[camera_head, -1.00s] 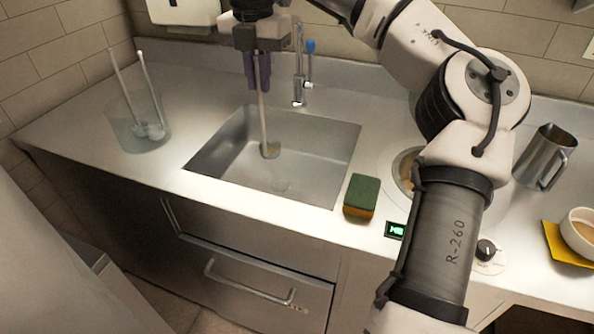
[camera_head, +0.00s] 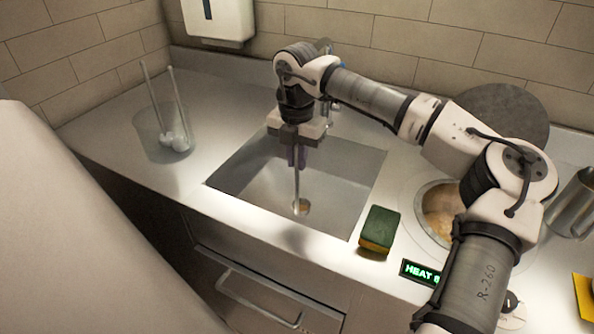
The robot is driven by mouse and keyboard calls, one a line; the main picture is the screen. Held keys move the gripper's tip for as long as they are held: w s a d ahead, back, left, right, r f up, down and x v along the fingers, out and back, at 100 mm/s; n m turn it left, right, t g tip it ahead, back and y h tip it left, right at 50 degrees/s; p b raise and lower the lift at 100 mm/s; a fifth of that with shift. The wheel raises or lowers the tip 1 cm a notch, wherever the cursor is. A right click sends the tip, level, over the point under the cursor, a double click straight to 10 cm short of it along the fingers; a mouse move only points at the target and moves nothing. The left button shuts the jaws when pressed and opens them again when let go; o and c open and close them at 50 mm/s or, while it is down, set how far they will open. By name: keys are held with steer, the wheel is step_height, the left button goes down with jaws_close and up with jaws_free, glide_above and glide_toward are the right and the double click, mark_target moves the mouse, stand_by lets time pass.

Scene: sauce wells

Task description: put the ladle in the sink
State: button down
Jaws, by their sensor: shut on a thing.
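My gripper (camera_head: 297,158) points down over the sink (camera_head: 335,215) and is shut on the ladle (camera_head: 297,185) near the top of its handle. The ladle hangs upright, its small bowl (camera_head: 300,207) down inside the basin. I cannot tell whether the bowl touches the sink floor. The top of the handle is hidden by the gripper.
A clear container (camera_head: 150,138) with two more ladles stands left of the sink. A green and orange sponge (camera_head: 379,230) lies at the sink's front right corner. A round well of sauce (camera_head: 440,210), a lit HEAT display (camera_head: 420,272) and a metal pitcher (camera_head: 576,205) are to the right.

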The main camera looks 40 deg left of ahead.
steer(key=shift+f+p, duration=0.5)
steer(key=shift+f, duration=2.15)
steer(key=c, duration=1.5)
jaws_free()
steer(key=shift+o, duration=0.2)
step_height(320, 180, up, 12)
steer(key=shift+r+b, duration=0.15)
steer(key=shift+b, duration=0.95)
